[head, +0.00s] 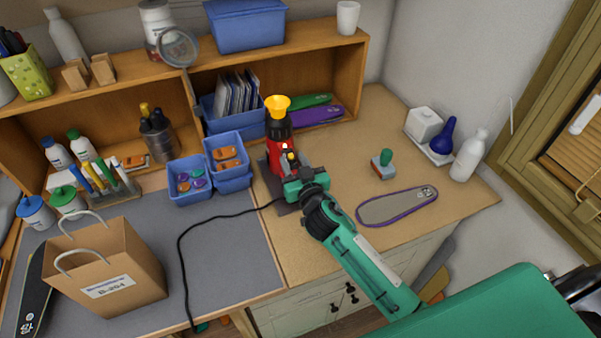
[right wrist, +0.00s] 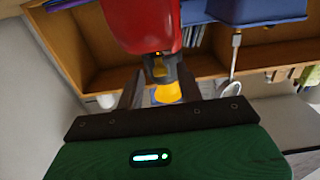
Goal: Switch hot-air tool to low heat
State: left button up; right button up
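The hot-air tool (head: 281,135) is red with a black neck and a yellow funnel nozzle (head: 277,103), and stands upright on a dark base. In the right wrist view its red body (right wrist: 145,22) hangs at the top, upside down, with a small orange spot on its dark part. My right gripper (head: 291,162) is close in front of the tool's lower body. Its dark fingers (right wrist: 157,88) are apart, with the yellow nozzle showing between them in the right wrist view. Contact and the heat setting cannot be told. My left gripper is not in view.
A black cord (head: 192,230) runs over the grey mat. Blue bins (head: 190,194) stand left of the tool. A paper bag (head: 105,268) stands front left. A green-handled stamp (head: 384,165) and an insole (head: 397,206) lie right. A wooden shelf (head: 345,70) stands behind.

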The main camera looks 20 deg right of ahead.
jog(key=s+b, duration=0.4)
jog(key=s, duration=0.9)
jog(key=shift+s+d, duration=0.25)
jog(key=shift+s, duration=0.05)
jog(key=shift+f, duration=0.1)
